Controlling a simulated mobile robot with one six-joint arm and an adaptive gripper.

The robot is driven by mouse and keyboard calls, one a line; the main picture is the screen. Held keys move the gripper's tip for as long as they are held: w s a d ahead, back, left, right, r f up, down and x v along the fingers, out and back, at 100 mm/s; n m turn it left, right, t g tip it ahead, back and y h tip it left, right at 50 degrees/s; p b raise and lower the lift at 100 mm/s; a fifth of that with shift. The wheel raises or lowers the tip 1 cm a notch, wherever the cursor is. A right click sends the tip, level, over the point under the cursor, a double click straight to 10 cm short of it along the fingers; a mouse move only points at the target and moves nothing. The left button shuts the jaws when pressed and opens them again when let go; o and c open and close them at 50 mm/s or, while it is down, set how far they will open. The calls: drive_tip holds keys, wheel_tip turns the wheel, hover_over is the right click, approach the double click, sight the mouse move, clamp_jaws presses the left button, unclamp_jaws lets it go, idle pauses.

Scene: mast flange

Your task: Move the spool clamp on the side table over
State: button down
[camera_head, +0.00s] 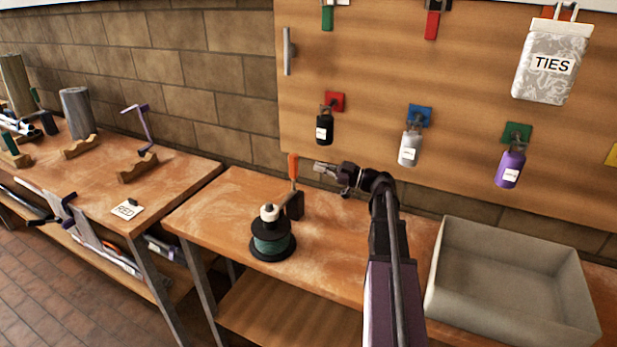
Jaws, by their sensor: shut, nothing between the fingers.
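The spool clamp, a dark block (295,206) with an upright orange handle (293,167), stands on the side table (340,238). Just in front and to the left of it is a black spool (271,243) wound with green, with a white knob on top. I cannot tell whether the clamp touches the spool. My gripper (318,167) is shut and empty, pointing left. In the picture its fingertips are a little to the right of the orange handle, with a gap between them.
A grey open bin (510,330) stands at the table's right. Behind is a wooden board (370,60) with hanging black, grey and purple bottles and a white TIES pouch (551,62). Another bench (95,185) with cradles stands at the left, beyond a gap.

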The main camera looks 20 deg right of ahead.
drive_tip(key=shift+n+t+y, duration=0.6)
drive_tip(key=shift+n+t, duration=0.2)
drive_tip(key=d+b, duration=0.1)
drive_tip(key=d+f+b, duration=0.1)
drive_tip(key=d, duration=0.1)
drive_tip(key=d+b, duration=0.1)
drive_tip(key=d, duration=0.1)
drive_tip(key=shift+s+f, duration=0.2)
drive_tip(key=shift+f, duration=0.1)
drive_tip(key=shift+w+a, duration=0.1)
drive_tip(key=p+x, duration=0.3)
drive_tip(key=x, duration=0.7)
drive_tip(key=shift+w+d+f+b, duration=0.15)
drive_tip(key=shift+d+f+b, duration=0.1)
drive_tip(key=shift+f+b, duration=0.4)
drive_tip(key=shift+w+d+f+b, duration=0.15)
drive_tip(key=shift+d+f+b, duration=0.05)
drive_tip(key=shift+f+b, duration=0.45)
drive_tip(key=shift+w+d+f+b, duration=0.15)
drive_tip(key=shift+d+f+b, duration=0.1)
drive_tip(key=shift+f+b, duration=0.4)
drive_tip(key=shift+r, duration=0.1)
